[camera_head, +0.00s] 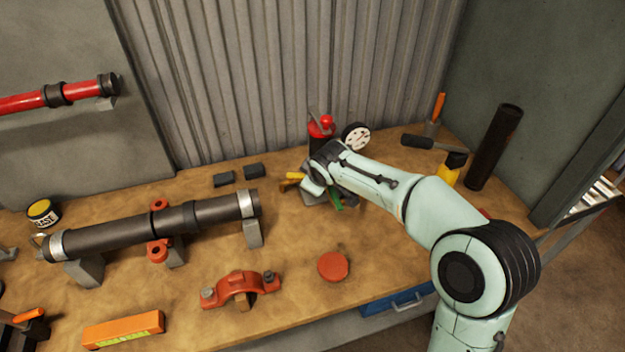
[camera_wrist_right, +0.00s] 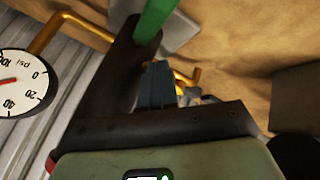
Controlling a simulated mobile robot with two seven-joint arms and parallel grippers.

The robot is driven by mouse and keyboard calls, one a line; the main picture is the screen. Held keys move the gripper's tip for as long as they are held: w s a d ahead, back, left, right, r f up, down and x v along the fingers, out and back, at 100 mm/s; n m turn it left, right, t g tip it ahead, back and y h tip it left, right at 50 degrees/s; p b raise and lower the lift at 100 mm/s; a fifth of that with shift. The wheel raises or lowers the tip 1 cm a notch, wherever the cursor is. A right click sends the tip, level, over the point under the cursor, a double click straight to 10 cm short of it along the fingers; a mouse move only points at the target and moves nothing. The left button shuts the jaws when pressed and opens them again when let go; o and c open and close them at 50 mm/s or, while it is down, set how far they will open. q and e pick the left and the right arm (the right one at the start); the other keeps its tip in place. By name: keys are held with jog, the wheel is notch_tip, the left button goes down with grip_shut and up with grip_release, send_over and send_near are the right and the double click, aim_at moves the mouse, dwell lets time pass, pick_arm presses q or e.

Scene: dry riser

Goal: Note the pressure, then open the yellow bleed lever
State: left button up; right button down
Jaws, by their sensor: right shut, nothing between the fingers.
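The pressure gauge (camera_head: 356,137) has a white face and stands at the back of the bench. It is cut off at the left of the right wrist view (camera_wrist_right: 20,88), with psi and the numbers 100, 0, 20 and 40 showing; the red needle is only partly in frame, so I cannot read it surely. A small yellow lever (camera_head: 295,176) shows just left of my right gripper (camera_head: 309,187). In the wrist view the right fingers (camera_wrist_right: 157,76) are together and empty, with yellow metal (camera_wrist_right: 187,80) close behind; contact is unclear. My left gripper is out of view.
A green handle (camera_head: 336,202) is beside the right gripper. A red fitting (camera_head: 321,128) stands behind it. A dark pipe (camera_head: 150,228) rests on supports at left. An orange clamp (camera_head: 240,286) and a red disc (camera_head: 333,266) lie in front, with bare bench around them.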

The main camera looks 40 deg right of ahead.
jog(key=shift+w+d, duration=0.15)
jog(key=shift+d, duration=0.1)
jog(key=shift+a, duration=0.15)
dwell(0.5)
